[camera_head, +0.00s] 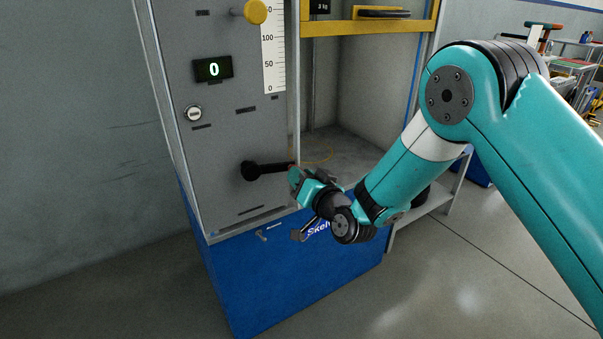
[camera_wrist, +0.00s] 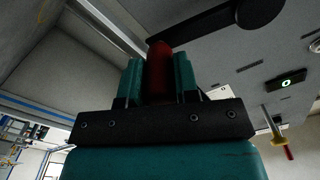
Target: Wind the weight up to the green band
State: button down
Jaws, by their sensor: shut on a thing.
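A black crank (camera_head: 265,169) sticks out to the right from its hub on the grey front panel of a test machine. My gripper (camera_head: 296,180) is at the crank's outer end. In the wrist view, my gripper (camera_wrist: 160,80) is shut on the crank's dark red handle (camera_wrist: 160,65), which stands between the two teal fingers. The crank's black arm (camera_wrist: 210,28) runs from there to its hub at the upper right. A yellow crossbar (camera_head: 365,27) with a dark flat object on it is at the top; I cannot tell whether this is the weight. No green band is visible.
A white scale (camera_head: 273,50) and a yellow knob (camera_head: 255,12) are above the crank. The machine's blue base (camera_head: 260,285) is below.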

jog(key=shift+s+f, duration=0.15)
jog(key=shift+f, duration=0.1)
jog(key=c, duration=1)
grip_release()
jog(key=shift+a, duration=0.1)
jog(key=shift+o, duration=0.7)
jog(key=shift+r, duration=0.1)
jog(key=shift+s+d+b, duration=0.1)
jog(key=shift+d+b, duration=0.15)
jog(key=shift+b, duration=0.05)
jog(key=b+v, duration=1.5)
jog(key=v, duration=0.2)
